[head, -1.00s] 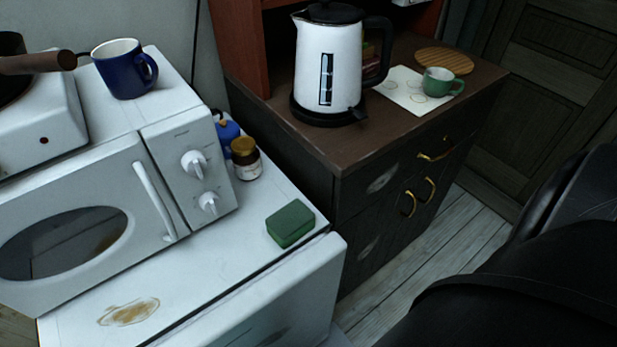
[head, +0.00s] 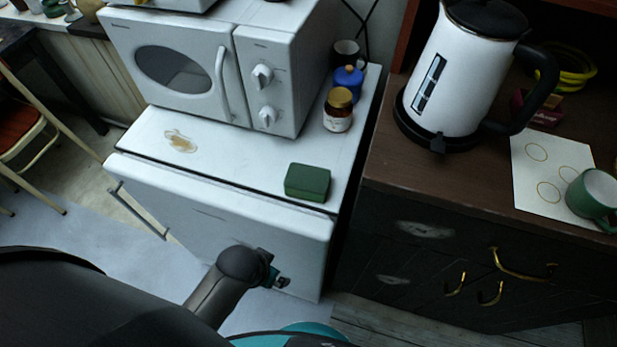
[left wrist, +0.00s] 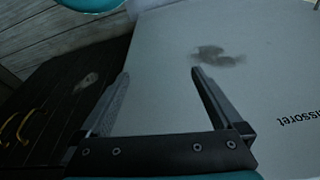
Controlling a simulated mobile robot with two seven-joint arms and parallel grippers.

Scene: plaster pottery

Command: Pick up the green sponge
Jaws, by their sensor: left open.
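The green sponge (head: 307,182) lies flat on the white fridge top (head: 240,160), near its front right edge, in front of the microwave. My left gripper (left wrist: 160,72) is open and empty in the left wrist view. Its two fingers are spread in front of a pale panel with a dark smudge, which looks like the fridge front. In the head view my left arm reaches in at the bottom, with its end below the sponge and in front of the fridge door (head: 215,215). The sponge does not show in the left wrist view. My right gripper is not in view.
The microwave (head: 180,70) stands behind the sponge. A brown-lidded jar (head: 338,112) and a blue container (head: 347,80) stand beside it. A dark cabinet (head: 400,185) with a white kettle (head: 460,80) and a green mug (head: 593,195) is to the right.

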